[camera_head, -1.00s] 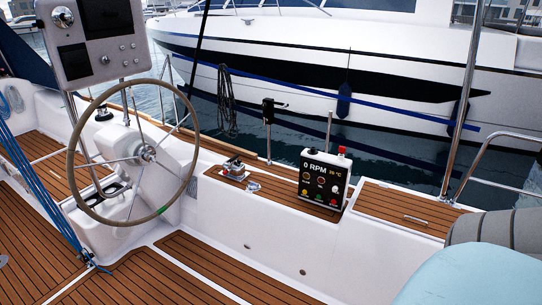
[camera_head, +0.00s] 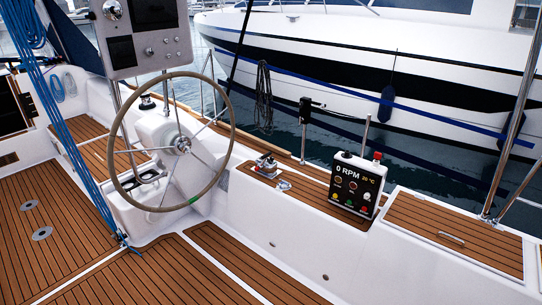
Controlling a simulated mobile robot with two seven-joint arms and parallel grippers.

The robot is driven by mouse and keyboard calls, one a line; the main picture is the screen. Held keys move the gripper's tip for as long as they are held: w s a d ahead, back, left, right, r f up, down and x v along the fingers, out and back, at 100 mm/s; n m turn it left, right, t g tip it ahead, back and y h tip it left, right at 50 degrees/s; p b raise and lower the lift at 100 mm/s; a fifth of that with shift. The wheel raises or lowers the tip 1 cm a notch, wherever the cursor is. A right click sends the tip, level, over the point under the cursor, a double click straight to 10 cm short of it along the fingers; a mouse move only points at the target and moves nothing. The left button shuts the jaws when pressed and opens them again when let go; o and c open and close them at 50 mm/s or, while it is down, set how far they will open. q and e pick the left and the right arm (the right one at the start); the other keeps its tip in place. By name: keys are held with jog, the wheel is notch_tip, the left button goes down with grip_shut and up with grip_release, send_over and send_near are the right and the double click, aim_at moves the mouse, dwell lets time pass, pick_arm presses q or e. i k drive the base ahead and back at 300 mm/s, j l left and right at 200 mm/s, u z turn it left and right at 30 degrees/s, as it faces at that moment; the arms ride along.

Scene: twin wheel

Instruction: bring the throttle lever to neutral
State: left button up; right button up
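A black engine control box (camera_head: 352,186) stands on the teak-topped side bench, right of the steering wheel. Its face reads 0 RPM and 20 °C, with gauges and several coloured buttons. A small red-topped part (camera_head: 377,157) sticks up at its top right corner; I cannot tell whether this is the throttle lever or how it is set. A thin upright metal rod (camera_head: 366,134) shows just behind the box. Neither of my grippers is in view.
The large steering wheel (camera_head: 129,188) stands left of the box before a white pedestal. A winch (camera_head: 267,166) sits on the bench between them. Blue ropes (camera_head: 64,135) hang at the left. The teak floor (camera_head: 190,275) in front is clear.

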aim_at(265, 157)
jog(key=i+j+z, duration=0.1)
jog(key=i, duration=0.45)
jog(key=i+j+z, duration=0.1)
jog(key=i, duration=0.45)
jog(key=i+j+z, duration=0.15)
jog(key=i, duration=0.35)
jog(key=i+j+z, duration=0.1)
jog(key=i+j, duration=0.2)
jog(key=i, duration=0.25)
jog(key=i+j+z, duration=0.1)
jog(key=i+j, duration=0.2)
jog(key=i, duration=0.2)
jog(key=i+j+z, duration=0.1)
jog(key=i+j, duration=0.25)
jog(key=i, duration=0.15)
